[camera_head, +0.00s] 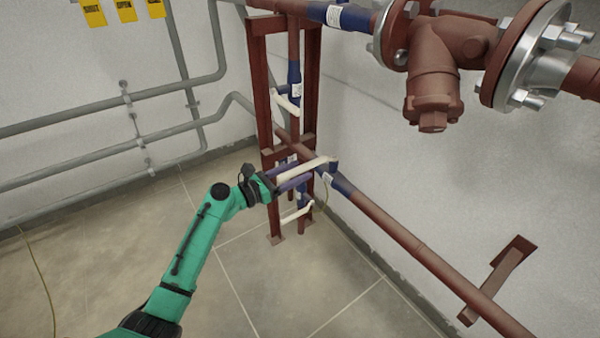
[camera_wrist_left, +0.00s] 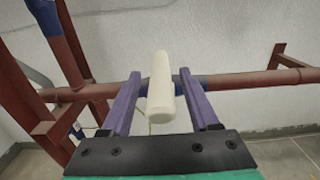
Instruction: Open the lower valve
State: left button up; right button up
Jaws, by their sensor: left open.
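Three cream valve handles show at the red stand in the head view: an upper one (camera_head: 288,103), a middle one (camera_head: 308,167) at the long red pipe, and a lowest one (camera_head: 297,213) near the floor. My left gripper (camera_head: 298,178) is at the middle handle, its purple fingers reaching toward the pipe. In the left wrist view the gripper (camera_wrist_left: 159,78) is open, with a cream handle (camera_wrist_left: 161,92) between its fingers and gaps on both sides. The handle points toward the wrist camera. Contact at the fingertips cannot be told. My right gripper is not in view.
The red stand (camera_head: 266,85) rises beside the handles. A red pipe (camera_head: 425,255) runs to the lower right along the wall. A large flanged fitting (camera_head: 433,75) hangs at upper right. Grey pipes (camera_head: 90,148) line the left wall. The tiled floor (camera_head: 290,285) is clear.

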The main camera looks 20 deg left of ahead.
pick_arm(q)
jog(key=shift+w+d, duration=0.5)
jog(key=shift+w, duration=0.05)
grip_shut()
dwell(1.0)
